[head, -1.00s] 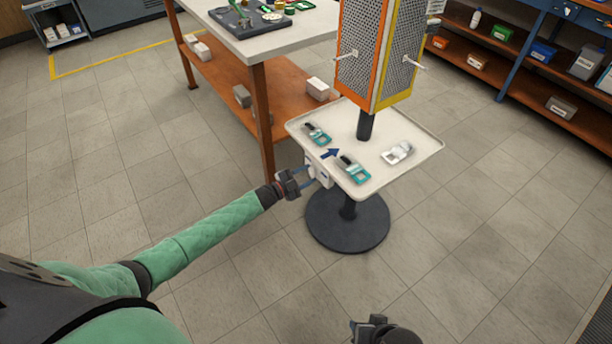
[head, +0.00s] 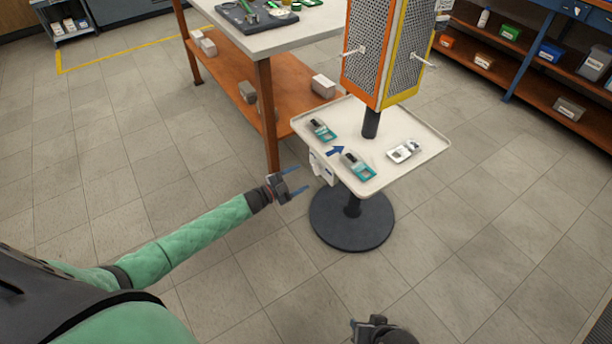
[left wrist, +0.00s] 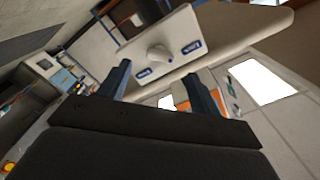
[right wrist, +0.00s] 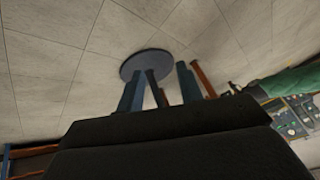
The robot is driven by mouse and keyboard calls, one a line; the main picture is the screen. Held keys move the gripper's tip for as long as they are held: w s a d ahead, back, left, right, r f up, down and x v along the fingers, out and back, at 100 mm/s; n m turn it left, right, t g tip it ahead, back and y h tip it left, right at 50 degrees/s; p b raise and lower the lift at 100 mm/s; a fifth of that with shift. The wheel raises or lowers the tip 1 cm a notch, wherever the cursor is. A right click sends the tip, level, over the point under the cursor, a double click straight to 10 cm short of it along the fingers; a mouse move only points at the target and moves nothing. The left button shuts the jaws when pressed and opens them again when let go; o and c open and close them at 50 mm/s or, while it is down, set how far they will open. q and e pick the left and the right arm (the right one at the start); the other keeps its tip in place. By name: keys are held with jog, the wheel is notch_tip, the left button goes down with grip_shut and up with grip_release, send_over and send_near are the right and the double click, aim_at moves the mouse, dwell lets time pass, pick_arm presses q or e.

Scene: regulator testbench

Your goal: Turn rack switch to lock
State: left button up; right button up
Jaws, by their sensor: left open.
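The rack switch is a white box (head: 322,170) on the near left edge of the rack's tray. In the left wrist view its white plate carries a pale round knob (left wrist: 158,54) between two blue labels, one at upper right (left wrist: 192,47) and one at lower left (left wrist: 145,72). The label text is too small to read, and I cannot tell which label the knob points to. My left gripper (head: 301,180) is open and empty, facing the switch with a gap between them. My right gripper (right wrist: 159,70) is open and empty, low and away from the switch.
The tray (head: 425,150) holds several small devices and a blue arrow mark. It stands on a round dark base (head: 352,222) under an orange and yellow mesh rack (head: 370,50). A workbench (head: 270,40) stands behind left. The floor in front is clear.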

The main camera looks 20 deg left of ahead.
pick_arm(q)
jog(key=shift+v, duration=1.15)
pick_arm(e)
jog(key=shift+w+f, duration=0.1)
jog(key=shift+f, duration=0.6)
jog(key=shift+r, duration=0.15)
